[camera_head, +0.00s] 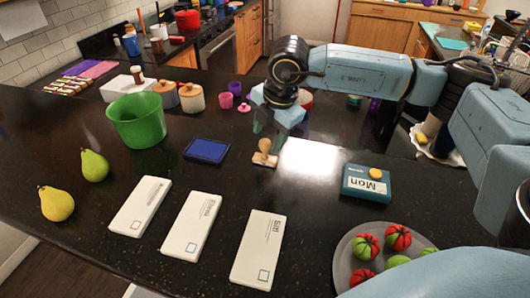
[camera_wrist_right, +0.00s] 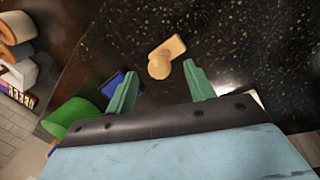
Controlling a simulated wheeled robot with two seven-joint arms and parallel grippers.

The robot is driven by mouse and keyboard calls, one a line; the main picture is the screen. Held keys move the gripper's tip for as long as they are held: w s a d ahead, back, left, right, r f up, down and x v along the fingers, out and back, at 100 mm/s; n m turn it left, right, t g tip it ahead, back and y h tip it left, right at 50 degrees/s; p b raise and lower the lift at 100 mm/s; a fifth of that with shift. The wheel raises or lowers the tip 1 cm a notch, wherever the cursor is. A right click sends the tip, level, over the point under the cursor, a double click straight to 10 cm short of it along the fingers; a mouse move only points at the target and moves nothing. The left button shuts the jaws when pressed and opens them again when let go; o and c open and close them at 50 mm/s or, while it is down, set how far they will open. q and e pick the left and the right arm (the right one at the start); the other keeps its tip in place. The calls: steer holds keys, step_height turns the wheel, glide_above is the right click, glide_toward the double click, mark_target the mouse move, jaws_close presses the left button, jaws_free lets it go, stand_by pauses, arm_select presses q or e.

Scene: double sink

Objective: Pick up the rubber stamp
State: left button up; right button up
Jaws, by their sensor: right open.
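The rubber stamp (camera_head: 264,153) stands on the dark counter in the head view, with a rounded wooden handle on a small flat base. My right gripper (camera_head: 267,135) is right above and behind it, fingers pointing down, open and empty. In the right wrist view the stamp (camera_wrist_right: 166,57) lies ahead of the two green fingertips (camera_wrist_right: 162,75), in line with the gap between them. It appears apart from both fingers. My left gripper is not in view.
A blue ink pad (camera_head: 207,150) lies left of the stamp. White envelope-like cards (camera_head: 190,226) lie in front. A green bucket (camera_head: 137,120) and pears stand left. A teal box (camera_head: 367,183) and a grey plate (camera_head: 345,250) of tomatoes are right. Canisters (camera_head: 191,98) stand behind.

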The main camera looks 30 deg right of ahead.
mark_target(266, 141)
steer(key=p+x, duration=0.1)
steer(key=x, duration=0.2)
steer(key=shift+w+a+f, duration=0.1)
steer(key=shift+a+f, duration=0.05)
steer(key=shift+f, duration=0.55)
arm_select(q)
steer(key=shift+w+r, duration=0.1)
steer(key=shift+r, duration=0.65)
arm_select(e)
steer(key=c, duration=1)
steer(key=shift+c, duration=0.2)
